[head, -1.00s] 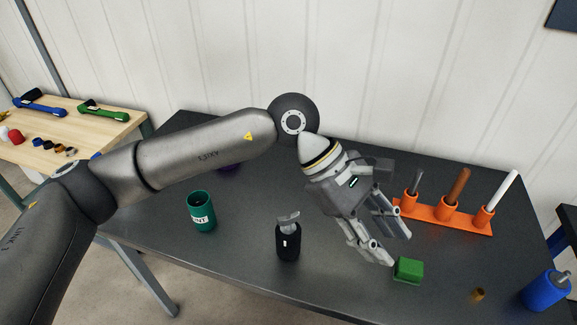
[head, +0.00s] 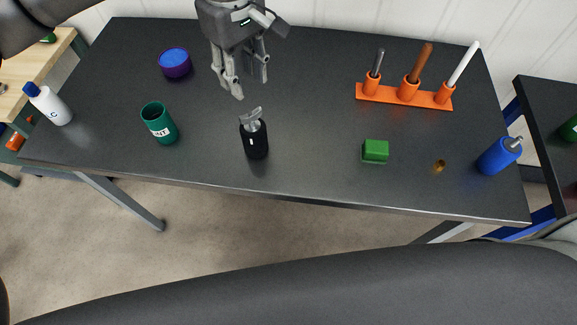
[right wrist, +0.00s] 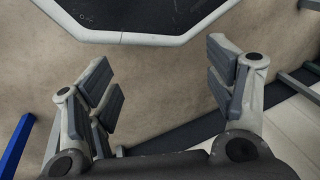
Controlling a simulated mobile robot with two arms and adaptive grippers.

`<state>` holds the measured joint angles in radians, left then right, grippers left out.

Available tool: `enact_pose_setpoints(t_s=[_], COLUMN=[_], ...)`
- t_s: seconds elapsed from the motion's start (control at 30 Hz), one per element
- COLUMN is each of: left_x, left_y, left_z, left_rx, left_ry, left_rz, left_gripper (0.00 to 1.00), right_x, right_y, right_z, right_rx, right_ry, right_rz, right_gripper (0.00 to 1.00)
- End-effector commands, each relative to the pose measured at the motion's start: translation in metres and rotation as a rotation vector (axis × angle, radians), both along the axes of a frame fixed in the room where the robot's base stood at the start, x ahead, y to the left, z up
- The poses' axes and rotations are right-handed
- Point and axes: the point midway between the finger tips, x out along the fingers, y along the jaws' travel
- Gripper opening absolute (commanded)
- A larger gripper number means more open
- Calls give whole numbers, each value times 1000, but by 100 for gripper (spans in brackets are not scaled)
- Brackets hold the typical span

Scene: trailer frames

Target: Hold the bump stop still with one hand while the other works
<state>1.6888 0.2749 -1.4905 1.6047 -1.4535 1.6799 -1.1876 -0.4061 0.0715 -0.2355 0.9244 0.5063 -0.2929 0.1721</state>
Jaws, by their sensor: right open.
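I cannot tell for sure which object is the bump stop. My left gripper (head: 250,84) hangs over the back left part of the table, fingers apart and empty, above and behind a black bottle with a grey top (head: 255,140).
The table's middle is clear.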

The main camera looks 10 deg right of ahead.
Motion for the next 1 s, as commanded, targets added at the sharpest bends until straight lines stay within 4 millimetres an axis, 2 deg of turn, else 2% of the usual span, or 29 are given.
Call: enact_pose_setpoints(t_s=[0.03,0.17,0.37,0.47,0.6,0.67,0.8,1.0], left_x=[0,0,0,0,0,0,0,0], left_y=[0,0,0,0,0,0,0,0], left_z=[0,0,0,0,0,0,0,0], left_rx=[0,-1,-1,-1,-1,-1,-1,-1], left_ry=[0,0,0,0,0,0,0,0], left_rz=[0,0,0,0,0,0,0,0], left_gripper=[36,36,36,36,36,36,36,36], right_x=[7,27,58,74,96,105,125,145], right_y=[14,49,102,125,152,162,176,181], right_z=[10,39,98,134,192,219,286,374], right_rx=[58,226,523,685,924,1031,1288,1612], right_ry=[-3,5,49,86,158,196,301,469], right_rz=[-78,-290,-588,-723,-892,-958,-1091,-1213], right_gripper=[76,76,76,76,76,76,76,76])
